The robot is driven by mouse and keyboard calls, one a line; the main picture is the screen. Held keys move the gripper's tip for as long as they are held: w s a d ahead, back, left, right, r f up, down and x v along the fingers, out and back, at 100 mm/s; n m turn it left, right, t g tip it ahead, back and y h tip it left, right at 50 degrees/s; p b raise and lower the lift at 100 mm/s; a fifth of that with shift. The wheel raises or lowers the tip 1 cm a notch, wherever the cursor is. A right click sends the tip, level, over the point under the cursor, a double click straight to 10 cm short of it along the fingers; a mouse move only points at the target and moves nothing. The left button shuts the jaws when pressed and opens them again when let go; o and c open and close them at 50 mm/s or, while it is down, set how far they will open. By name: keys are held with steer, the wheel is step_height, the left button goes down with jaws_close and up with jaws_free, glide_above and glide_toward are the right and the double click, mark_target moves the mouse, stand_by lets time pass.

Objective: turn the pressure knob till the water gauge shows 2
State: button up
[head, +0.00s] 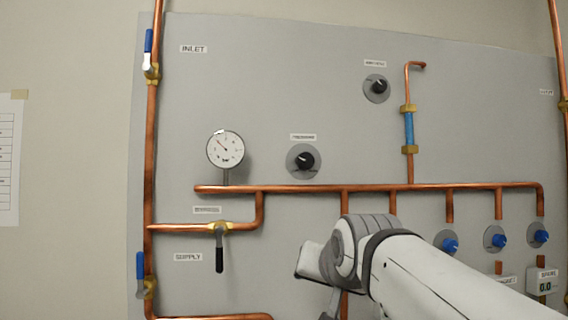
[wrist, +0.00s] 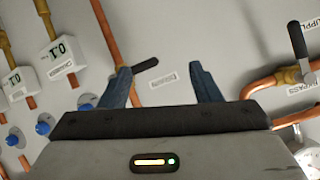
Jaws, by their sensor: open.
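The round water gauge (head: 225,150) with a white dial is at the left of the panel in the head view. Its needle points to the upper left; the numbers are too small to read. The black pressure knob (head: 304,161) sits on a grey disc to its right, under a small label. My gripper (wrist: 162,82) is open and empty in the wrist view, its two dark blue fingers spread apart. In the head view my wrist is below the knob and apart from it. The gauge's edge shows at the wrist view's lower right (wrist: 311,160); the knob does not show there.
A second black knob (head: 377,87) is at the upper right. A copper pipe (head: 300,188) runs across below the pressure knob. A black-handled valve (head: 219,245) hangs at lower left, and blue knobs (head: 450,243) are at right. The panel around the pressure knob is clear.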

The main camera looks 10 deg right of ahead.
mark_target(306, 160)
step_height(306, 160, up, 21)
steer(key=w+m+t, duration=0.2)
steer(key=m+t, duration=0.1)
steer(key=t, duration=0.3)
steer(key=w+p, duration=0.2)
steer(key=w, duration=0.4)
steer(key=shift+w+r, duration=0.15)
steer(key=shift+w, duration=0.05)
steer(key=shift+w+p, duration=0.45)
steer(key=shift+w, duration=0.35)
steer(key=shift+c, duration=0.3)
steer(key=c, duration=0.9)
